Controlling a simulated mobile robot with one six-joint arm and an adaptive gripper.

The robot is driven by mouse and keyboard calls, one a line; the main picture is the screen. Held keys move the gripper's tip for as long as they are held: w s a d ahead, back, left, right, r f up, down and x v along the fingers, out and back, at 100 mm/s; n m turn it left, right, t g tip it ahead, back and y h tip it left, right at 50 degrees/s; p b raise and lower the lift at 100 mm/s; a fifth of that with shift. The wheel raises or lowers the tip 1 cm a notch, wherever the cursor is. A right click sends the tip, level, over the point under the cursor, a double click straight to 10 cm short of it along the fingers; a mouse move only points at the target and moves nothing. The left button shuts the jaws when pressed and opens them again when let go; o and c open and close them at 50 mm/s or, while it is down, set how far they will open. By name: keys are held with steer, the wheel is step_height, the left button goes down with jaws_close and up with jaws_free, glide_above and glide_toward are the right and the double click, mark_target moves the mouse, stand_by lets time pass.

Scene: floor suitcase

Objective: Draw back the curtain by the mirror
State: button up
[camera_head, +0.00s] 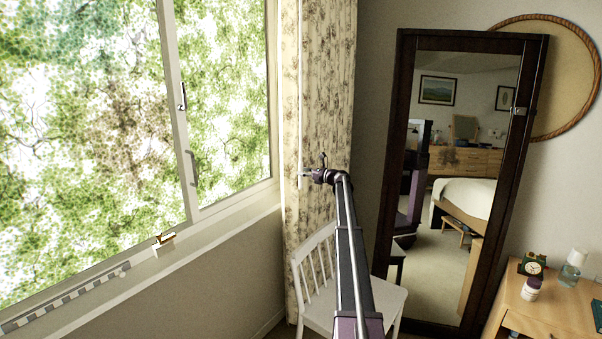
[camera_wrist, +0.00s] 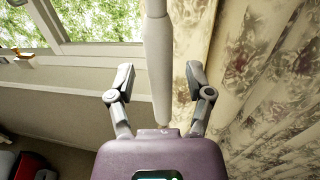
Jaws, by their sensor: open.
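The floral curtain (camera_head: 330,80) hangs at the right side of the window, left of the mirror (camera_head: 455,260) in its dark frame. In the wrist view the curtain (camera_wrist: 250,80) fills the right side in folds. A white rod (camera_head: 300,90) hangs along the curtain's window-side edge. In the wrist view the rod (camera_wrist: 157,50) runs down between the two fingers, with clear gaps on both sides. My gripper (camera_head: 306,173) is at the rod's lower part in front of the curtain. My gripper (camera_wrist: 160,76) is open, one finger on each side of the rod.
A white chair (camera_head: 318,265) stands below my arm, in front of the curtain's lower part. The window sill (camera_head: 200,248) runs along the left and holds small items. A wooden table (camera_head: 545,305) with a clock (camera_head: 532,265) and bottles stands at the lower right.

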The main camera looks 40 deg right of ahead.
steer(key=v, duration=1)
steer(key=shift+s, duration=0.2)
stand_by(0.3)
steer(key=s+a+f+n+g, duration=0.3)
steer(key=a+f+n, duration=0.15)
steer(key=a, duration=1.05)
steer(key=s+a+f+n+g, duration=0.3)
steer(key=s+a+n+g, duration=0.15)
steer(key=a, duration=0.95)
steer(key=s+a+f+n+g, duration=0.25)
steer(key=a+n, duration=0.25)
steer(key=a, duration=1)
steer(key=s+a+f+n+g+h+p, duration=0.1)
steer(key=s+a+f+n+g+h, duration=0.3)
steer(key=s+a+n, duration=0.85)
steer(key=s+a+f+n+g+h, duration=0.1)
steer(key=s+a, duration=0.3)
steer(key=s, duration=0.6)
steer(key=s+a+f+n+g+h, duration=0.1)
steer(key=s+a+n+h, duration=0.2)
steer(key=s, duration=0.7)
steer(key=shift+a+f+p, duration=0.4)
steer(key=shift+a, duration=0.85)
